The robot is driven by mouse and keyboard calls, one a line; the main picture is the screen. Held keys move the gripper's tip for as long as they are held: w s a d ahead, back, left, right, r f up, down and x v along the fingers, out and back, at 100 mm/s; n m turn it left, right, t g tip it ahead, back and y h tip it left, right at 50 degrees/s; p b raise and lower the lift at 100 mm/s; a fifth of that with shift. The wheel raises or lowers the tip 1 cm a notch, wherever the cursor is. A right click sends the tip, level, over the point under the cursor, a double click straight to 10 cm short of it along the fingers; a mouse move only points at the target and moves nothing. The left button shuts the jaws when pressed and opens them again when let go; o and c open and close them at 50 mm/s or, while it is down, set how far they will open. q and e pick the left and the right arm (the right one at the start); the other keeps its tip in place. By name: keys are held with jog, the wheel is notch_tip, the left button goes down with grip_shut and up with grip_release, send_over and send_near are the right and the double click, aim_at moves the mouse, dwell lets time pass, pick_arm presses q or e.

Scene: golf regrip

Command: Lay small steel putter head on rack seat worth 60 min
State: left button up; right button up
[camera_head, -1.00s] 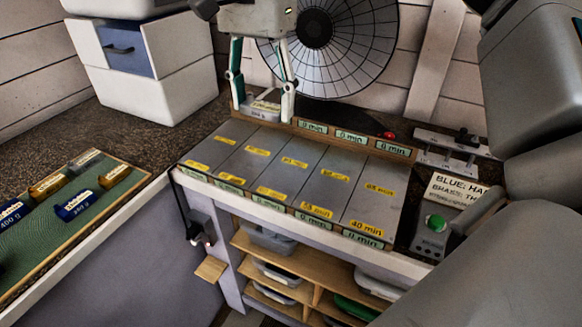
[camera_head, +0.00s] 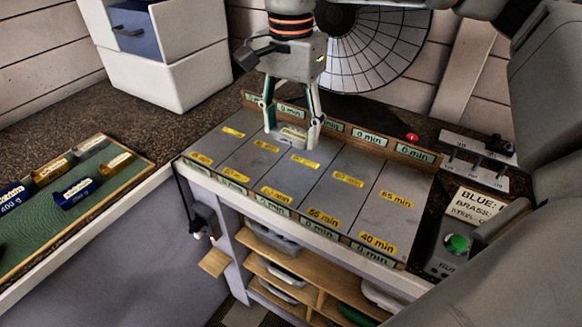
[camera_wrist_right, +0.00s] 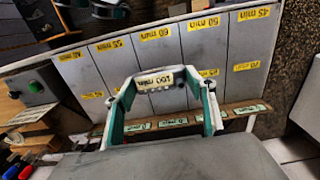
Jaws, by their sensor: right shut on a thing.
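My right gripper (camera_head: 291,140) is shut on a small grey steel putter head (camera_head: 290,133) with a pale yellow label. It holds the head over the back part of the grey rack (camera_head: 335,205), around the second and third seats from the left. I cannot tell if the head touches the rack. The right wrist view shows the head (camera_wrist_right: 160,99) between both fingers (camera_wrist_right: 163,118). A middle seat label (camera_wrist_right: 155,33) there seems to read 60 min; most labels in the head view are too small to read surely. My left gripper is not in view.
A wooden ledge (camera_head: 423,156) with green 0 min plates runs along the rack's back. A green mat (camera_head: 95,195) with blue and brass-coloured blocks lies left. A green button box (camera_head: 457,245) and a metal fixture (camera_head: 470,165) stand right. The visible seats are otherwise bare.

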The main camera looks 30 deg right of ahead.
aim_at(291, 178)
notch_tip(291, 178, down, 10)
jog(key=shift+f, duration=0.1)
dwell(0.4)
jog(key=o, duration=1.2)
jog(key=shift+f, duration=0.1)
jog(key=shift+o, duration=0.2)
notch_tip(291, 178, up, 12)
jog(key=shift+r, duration=0.2)
